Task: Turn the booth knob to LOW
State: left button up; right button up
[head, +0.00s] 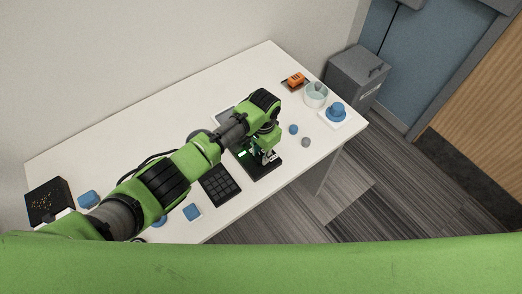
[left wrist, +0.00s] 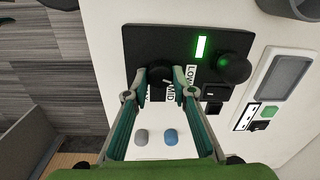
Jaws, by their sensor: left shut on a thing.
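The booth panel (left wrist: 150,40) is a black plate on the white table, and it also shows under my left gripper in the head view (head: 267,170). The dark round booth knob (left wrist: 158,76) sits between my left gripper's fingers (left wrist: 160,82). The fingers are shut on it from both sides. In the head view my left gripper (head: 266,155) reaches down onto the panel. The labels LOW (left wrist: 191,78) and MID (left wrist: 171,97) show beside the knob; a third label is mostly hidden. I cannot read the pointer's setting surely. My right gripper is in neither view.
A green light (left wrist: 201,47) glows on the panel beside a black round dome (left wrist: 234,68). A blue piece (head: 293,129) and a grey piece (head: 305,142) lie right of the panel. A black grid pad (head: 220,185) is left of it. A clear jar (head: 316,96) stands farther right.

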pick_arm(q)
jog(key=shift+n+p, duration=0.55)
jog(key=shift+n, duration=1.25)
jog(key=shift+w, duration=0.1)
jog(key=o, duration=1.1)
jog(key=shift+r, duration=0.1)
jog(key=r, duration=1.2)
jog(key=shift+d, duration=0.25)
jog(key=shift+s+f, duration=0.15)
jog(key=shift+s, duration=0.05)
